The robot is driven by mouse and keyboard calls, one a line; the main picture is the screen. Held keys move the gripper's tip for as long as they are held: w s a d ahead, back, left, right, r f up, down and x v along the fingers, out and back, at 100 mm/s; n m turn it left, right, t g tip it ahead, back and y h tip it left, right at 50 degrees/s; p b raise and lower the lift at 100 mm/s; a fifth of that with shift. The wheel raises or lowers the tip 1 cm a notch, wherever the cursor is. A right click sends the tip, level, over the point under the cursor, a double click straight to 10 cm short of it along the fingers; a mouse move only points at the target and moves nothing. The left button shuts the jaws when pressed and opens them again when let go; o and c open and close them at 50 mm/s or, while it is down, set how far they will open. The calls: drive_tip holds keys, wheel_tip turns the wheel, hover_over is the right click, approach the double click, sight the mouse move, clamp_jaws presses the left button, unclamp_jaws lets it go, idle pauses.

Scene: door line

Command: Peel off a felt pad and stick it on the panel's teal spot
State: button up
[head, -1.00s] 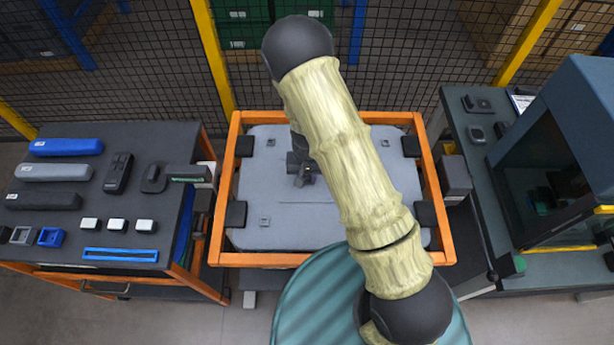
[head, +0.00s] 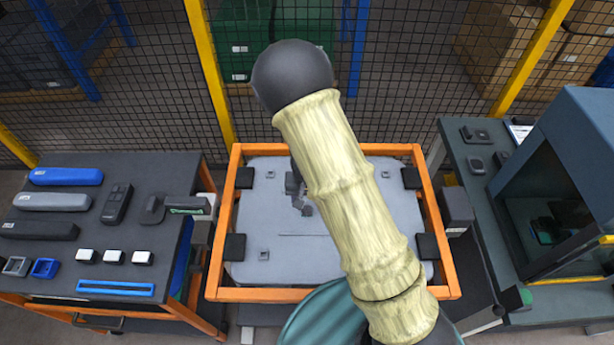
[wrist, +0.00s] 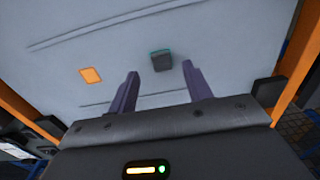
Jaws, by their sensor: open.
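The pale grey panel (head: 340,262) lies in an orange frame. In the wrist view, a small dark square pad (wrist: 162,62) is on the panel (wrist: 215,35), with a thin teal edge (wrist: 160,51) showing along its far side; the rest of the teal is hidden. My gripper (wrist: 161,80) is open, its two purple-grey fingers apart on either side of the pad in the picture. I cannot tell whether they touch it. In the head view, my gripper (head: 300,196) is over the panel's middle-left, partly behind my arm.
An orange patch (wrist: 91,75) is on the panel. Dark clamps (head: 235,247) line the frame (head: 222,225). A left bench (head: 60,240) holds cases, tools and several white-topped blocks (head: 114,257). A right bench (head: 465,165) carries a dark cabinet (head: 545,170). Mesh fencing stands behind.

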wheel_tip(320, 180, up, 12)
drive_tip(key=b, duration=0.1)
drive_tip(key=shift+f, duration=0.1)
idle(1.1)
drive_tip(key=s+d+r+t+b, duration=0.2)
drive_tip(key=s+d+r, duration=0.2)
drive_tip(key=s+d, duration=0.7)
drive_tip(key=d, duration=0.2)
drive_tip(key=shift+s+d+r+t+b, duration=0.15)
drive_tip(key=shift+d+t+b, duration=0.15)
drive_tip(key=shift+b, duration=0.1)
